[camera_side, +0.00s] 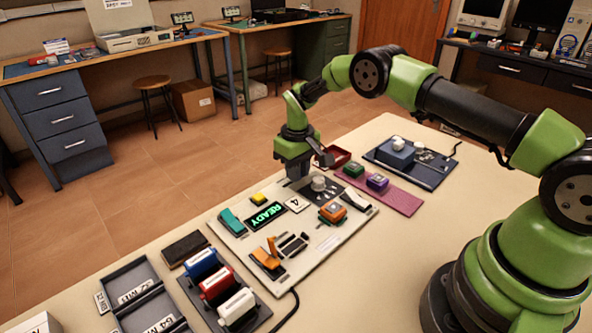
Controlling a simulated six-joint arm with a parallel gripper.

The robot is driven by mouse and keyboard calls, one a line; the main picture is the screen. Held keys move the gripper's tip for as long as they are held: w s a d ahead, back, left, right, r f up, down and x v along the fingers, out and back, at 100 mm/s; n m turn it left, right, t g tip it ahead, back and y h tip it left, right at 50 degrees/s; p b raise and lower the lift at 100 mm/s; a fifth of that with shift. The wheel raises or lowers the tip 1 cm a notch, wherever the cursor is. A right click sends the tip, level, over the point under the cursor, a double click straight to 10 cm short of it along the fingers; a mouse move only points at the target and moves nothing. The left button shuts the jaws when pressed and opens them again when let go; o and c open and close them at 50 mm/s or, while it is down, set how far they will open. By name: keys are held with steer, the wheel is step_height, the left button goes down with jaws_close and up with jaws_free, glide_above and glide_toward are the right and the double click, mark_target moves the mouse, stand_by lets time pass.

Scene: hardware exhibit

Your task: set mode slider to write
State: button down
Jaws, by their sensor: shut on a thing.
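A pale control panel (239,253) lies on the table and carries a green READY display (266,215). My gripper (299,178) points down at the panel's far edge, by a dark plate with a round grey knob (318,183). It is shut on a small part hidden by its fingers. I cannot tell whether that part is the mode slider, and no "write" label can be read. The grey knob stands just to the right of the fingers. An orange rocker (266,259), small black bars (292,244) and an orange button block (333,212) sit nearer on the panel.
A purple-red board (400,199) with green and purple blocks lies right of the panel. A dark blue board (425,174) is behind it. A rack of blue, red and white handles (217,283) and dark labelled trays (133,280) stand at the front left.

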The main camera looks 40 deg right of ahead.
steer(key=shift+d, duration=1.25)
steer(key=c, duration=1)
jaws_free()
steer(key=shift+c, duration=0.2)
steer(key=shift+r, duration=0.1)
step_height(320, 180, up, 10)
